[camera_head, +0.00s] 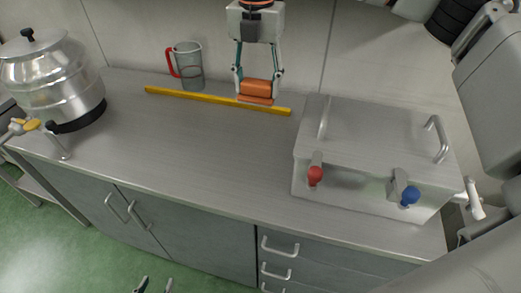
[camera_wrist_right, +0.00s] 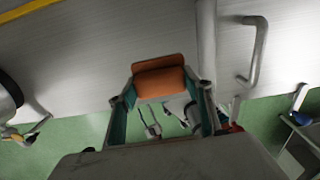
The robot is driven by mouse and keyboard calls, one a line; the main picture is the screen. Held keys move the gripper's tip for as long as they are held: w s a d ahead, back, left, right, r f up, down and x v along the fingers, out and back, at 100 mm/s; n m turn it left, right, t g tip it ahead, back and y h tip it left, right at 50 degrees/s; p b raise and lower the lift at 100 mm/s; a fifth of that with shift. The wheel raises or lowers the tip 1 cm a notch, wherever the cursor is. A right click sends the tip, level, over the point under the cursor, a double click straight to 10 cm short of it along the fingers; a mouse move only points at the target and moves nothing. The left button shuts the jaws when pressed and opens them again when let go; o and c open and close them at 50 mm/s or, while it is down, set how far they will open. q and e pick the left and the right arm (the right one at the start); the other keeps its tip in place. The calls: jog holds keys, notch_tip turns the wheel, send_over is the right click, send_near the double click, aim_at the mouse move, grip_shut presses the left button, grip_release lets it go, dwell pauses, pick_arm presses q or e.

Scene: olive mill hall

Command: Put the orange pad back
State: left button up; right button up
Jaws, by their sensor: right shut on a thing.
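The orange pad (camera_head: 258,88) is between the fingertips of my right gripper (camera_head: 258,84), at the top centre of the head view. The pad has a thick block on a thin flat plate. It also shows between the green-lined fingers in the right wrist view (camera_wrist_right: 160,82). In the head view the pad overlaps the yellow bar; its exact height over the counter is hard to tell. My left gripper (camera_head: 154,286) shows only its two fingertips, apart and empty, at the bottom edge of the head view, in front of the cabinets.
A steel box (camera_head: 375,140) with red and blue taps stands on the counter (camera_head: 215,150) at right. A clear jug (camera_head: 190,68) with red handle stands behind the yellow bar (camera_head: 190,97). A steel vessel (camera_head: 50,75) stands at left. The counter's middle is clear.

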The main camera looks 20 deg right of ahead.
notch_tip(320, 180, down, 20)
jog(key=shift+r+p, duration=0.1)
jog(key=shift+p, duration=0.3)
jog(key=shift+f, duration=0.2)
jog(key=o, duration=1.1)
jog(key=shift+c, duration=0.2)
jog(key=shift+r, duration=0.1)
notch_tip(320, 180, up, 12)
jog(key=shift+r+b, duration=0.15)
jog(key=shift+b, duration=0.3)
